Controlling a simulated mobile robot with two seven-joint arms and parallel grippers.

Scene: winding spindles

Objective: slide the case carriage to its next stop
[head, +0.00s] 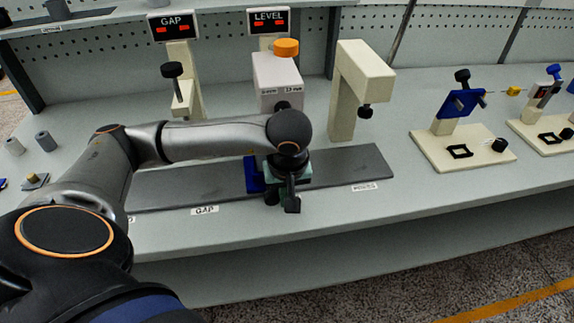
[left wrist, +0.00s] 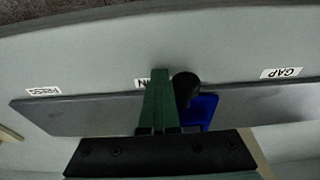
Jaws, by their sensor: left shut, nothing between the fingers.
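The blue case carriage (head: 254,175) sits on the long dark grey track (head: 345,166), partly hidden behind my left gripper. It also shows in the left wrist view (left wrist: 207,108), with a round black knob (left wrist: 187,86) at its side. My left gripper (head: 292,204) is over the track just right of the carriage. In the left wrist view its green fingers (left wrist: 158,100) are shut together with nothing between them, close beside the knob. I cannot tell whether they touch it. My right gripper is not in view.
Labels on the bench front read GAP (head: 205,211) and, in the wrist view, PRESS (left wrist: 43,91). Behind the track stand a cream gap post (head: 182,98), a level housing (head: 277,78) with an orange cap and a cream press arch (head: 345,110). Fixtures (head: 462,150) stand at right.

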